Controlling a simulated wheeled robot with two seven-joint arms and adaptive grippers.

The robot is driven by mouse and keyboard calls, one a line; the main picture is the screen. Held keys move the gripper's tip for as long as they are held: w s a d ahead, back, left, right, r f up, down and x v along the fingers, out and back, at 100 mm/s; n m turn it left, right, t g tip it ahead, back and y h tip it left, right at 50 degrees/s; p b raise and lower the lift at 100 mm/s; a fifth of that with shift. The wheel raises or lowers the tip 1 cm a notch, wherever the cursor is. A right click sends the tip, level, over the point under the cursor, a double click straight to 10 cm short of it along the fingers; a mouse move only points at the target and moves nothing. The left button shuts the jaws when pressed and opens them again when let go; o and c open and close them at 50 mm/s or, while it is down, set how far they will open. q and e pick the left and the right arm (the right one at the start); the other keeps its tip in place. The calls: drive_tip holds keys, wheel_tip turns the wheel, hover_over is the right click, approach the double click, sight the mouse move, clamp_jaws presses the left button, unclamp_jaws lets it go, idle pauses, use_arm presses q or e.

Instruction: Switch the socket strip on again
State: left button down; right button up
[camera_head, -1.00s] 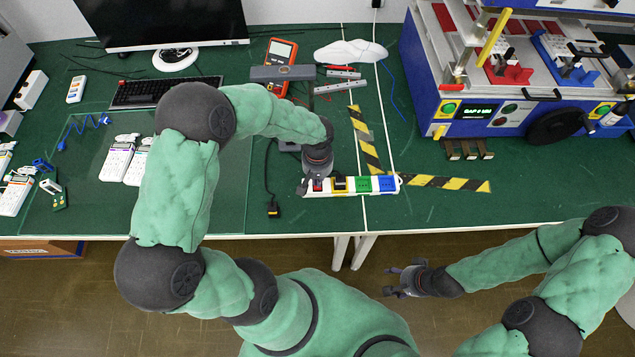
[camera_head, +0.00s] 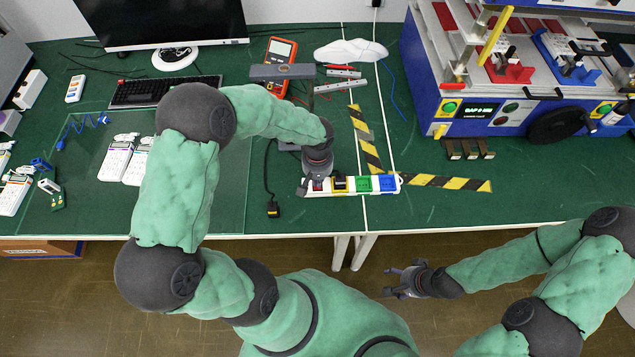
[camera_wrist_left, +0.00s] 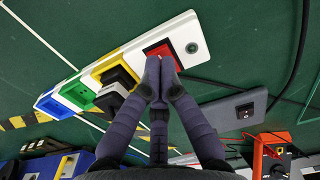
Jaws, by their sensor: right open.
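The white socket strip (camera_head: 373,193) lies on the green bench near its front edge. It has a red switch at its left end, then yellow, green and blue sockets. In the left wrist view the red switch (camera_wrist_left: 163,50) sits in the strip (camera_wrist_left: 178,33) beside a round button. A black plug (camera_wrist_left: 113,101) is at the yellow socket. My left gripper (camera_wrist_left: 158,78) points at the red switch, its fingertips together and at or just over the switch's near edge; contact is unclear. My right gripper (camera_head: 404,282) is open and empty, in front of the bench.
A loose black plug (camera_head: 273,210) lies left of the strip. A grey box with a switch (camera_wrist_left: 236,112) and an orange multimeter (camera_head: 281,54) are behind. Striped tape (camera_head: 450,183) marks the bench. A blue test machine (camera_head: 480,118) stands at right.

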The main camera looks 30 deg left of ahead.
use_arm(q)
drive_tip(key=shift+f+b, duration=0.65)
drive_tip(key=shift+f, duration=0.15)
idle(0.4)
drive_tip(key=shift+r, duration=0.15)
drive_tip(key=shift+r+p, duration=2.4)
drive_tip(key=shift+r, duration=1.05)
drive_tip(key=shift+f, duration=0.1)
